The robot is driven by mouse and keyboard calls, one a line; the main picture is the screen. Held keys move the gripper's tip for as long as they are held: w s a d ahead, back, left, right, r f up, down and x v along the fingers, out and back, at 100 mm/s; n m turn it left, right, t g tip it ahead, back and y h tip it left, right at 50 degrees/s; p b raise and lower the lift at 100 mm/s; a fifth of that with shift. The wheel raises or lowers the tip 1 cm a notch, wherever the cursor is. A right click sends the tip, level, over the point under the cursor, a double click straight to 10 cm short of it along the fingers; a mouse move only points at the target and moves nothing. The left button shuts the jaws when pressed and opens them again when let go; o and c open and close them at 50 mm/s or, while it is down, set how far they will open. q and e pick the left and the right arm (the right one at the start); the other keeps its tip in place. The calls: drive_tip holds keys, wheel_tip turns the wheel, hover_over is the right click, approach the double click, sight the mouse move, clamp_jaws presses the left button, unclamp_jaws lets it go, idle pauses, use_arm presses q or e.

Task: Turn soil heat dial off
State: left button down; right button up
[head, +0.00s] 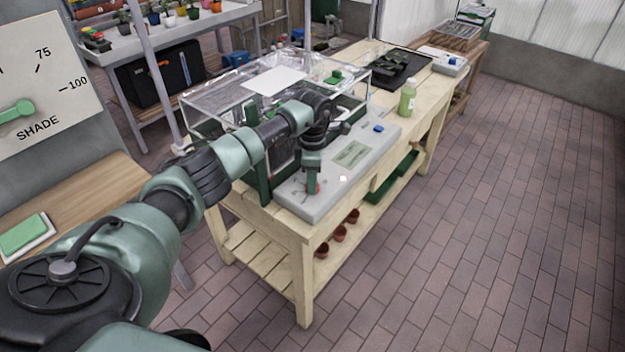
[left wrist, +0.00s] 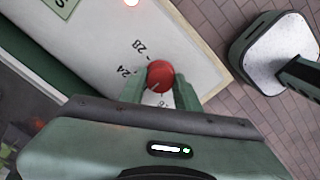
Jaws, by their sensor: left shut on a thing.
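The soil heat dial is a small red knob (left wrist: 160,75) on a pale grey panel (left wrist: 185,45), with the marks 24 and 28 printed beside it. In the head view the dial (head: 315,189) shows only as a bit of red at the near end of the panel (head: 372,152). My left gripper (head: 312,183) points down over it. In the left wrist view its two green fingers (left wrist: 158,90) stand on either side of the knob, shut on it. The off mark cannot be made out. A small lit lamp (head: 343,179) glows on the panel.
A clear-lidded propagator box (head: 225,95) stands behind the panel on the wooden bench (head: 305,232). A green bottle (head: 407,98) and a black tray (head: 400,66) are farther along. A shade dial board (head: 42,80) is at left. The brick floor at right is clear.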

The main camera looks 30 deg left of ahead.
use_arm(q)
drive_tip(key=n, duration=0.4)
drive_tip(key=shift+b, duration=0.35)
drive_tip(key=n, duration=0.5)
drive_tip(key=shift+r+n, duration=0.1)
drive_tip(key=shift+n, duration=0.2)
drive_tip(key=n+p, duration=0.1)
drive_tip(key=n, duration=0.4)
drive_tip(key=n+p, duration=0.1)
drive_tip(key=n, duration=0.4)
drive_tip(key=shift+w, duration=0.1)
drive_tip(key=c, duration=1)
unclamp_jaws()
